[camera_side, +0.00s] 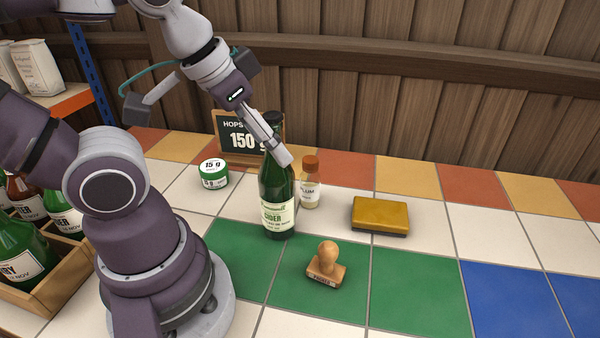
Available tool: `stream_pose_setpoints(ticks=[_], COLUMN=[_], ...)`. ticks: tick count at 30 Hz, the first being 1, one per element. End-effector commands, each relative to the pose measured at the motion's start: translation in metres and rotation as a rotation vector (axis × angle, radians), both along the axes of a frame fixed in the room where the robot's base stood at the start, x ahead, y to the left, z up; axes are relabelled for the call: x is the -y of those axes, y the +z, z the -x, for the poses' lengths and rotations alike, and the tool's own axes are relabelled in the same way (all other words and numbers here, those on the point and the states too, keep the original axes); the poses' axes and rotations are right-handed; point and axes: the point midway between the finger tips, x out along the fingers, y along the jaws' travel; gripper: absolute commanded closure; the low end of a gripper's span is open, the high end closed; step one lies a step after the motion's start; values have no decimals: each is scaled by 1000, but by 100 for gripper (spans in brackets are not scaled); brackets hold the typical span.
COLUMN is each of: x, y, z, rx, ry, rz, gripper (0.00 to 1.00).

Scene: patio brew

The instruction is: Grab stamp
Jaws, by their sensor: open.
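The stamp (326,267) has a rounded light-wood handle on a rectangular wooden base. It stands upright on the green tiles (410,286) in front of the bottle. My gripper (275,150) is open, up at the bottle's neck, well above and behind the stamp. A green cider bottle (278,205) stands upright below and partly behind my gripper. One finger crosses in front of the bottle's neck. I cannot tell whether they touch.
A small bottle with an orange cap (310,183) and a yellow-topped pad (380,214) are to the right. A bottle crate (55,290) is at left. Blue tiles (515,300) at right are clear.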

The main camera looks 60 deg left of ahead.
Motion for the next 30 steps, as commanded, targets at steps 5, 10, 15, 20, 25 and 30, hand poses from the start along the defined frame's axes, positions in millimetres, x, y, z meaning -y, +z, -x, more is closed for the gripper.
stream_pose_setpoints(ticks=[5,10,15,20,25,30], x=[5,28,52,62,62,62], y=[-5,-32,-69,-89,-121,-145], z=[-8,-36,-52,-56,-55,-56], rx=[-62,-244,-341,-353,-355,-354], ry=[161,759,1328,1584,1618,1616], rz=[91,313,405,422,418,420], gripper=[44,44,44,44,44,44])
